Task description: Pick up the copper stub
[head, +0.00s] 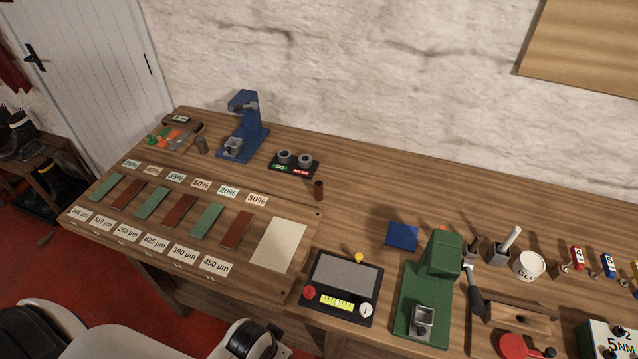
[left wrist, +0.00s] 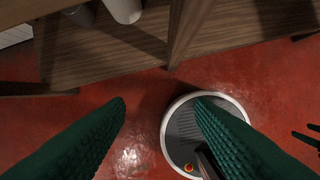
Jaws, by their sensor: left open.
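A small reddish-brown copper-coloured cylinder (head: 319,190), which looks like the copper stub, stands upright on the wooden bench in the head view, with a dark top. It is right of the GO / NO-GO block and apart from other things. My left gripper (left wrist: 162,104) shows in the left wrist view as two green textured fingers spread wide, with nothing between them. It points at the red floor, away from the stub. Neither gripper's fingers show clearly in the head view; my right gripper is not seen.
The GO / NO-GO block (head: 294,164) and a blue stand (head: 243,130) are behind left of the stub. A cream sheet (head: 279,244), a black-framed device (head: 342,287) and a green press (head: 428,290) are nearer. Bare bench surrounds the stub. Wooden shelving (left wrist: 110,50) is close to my left gripper.

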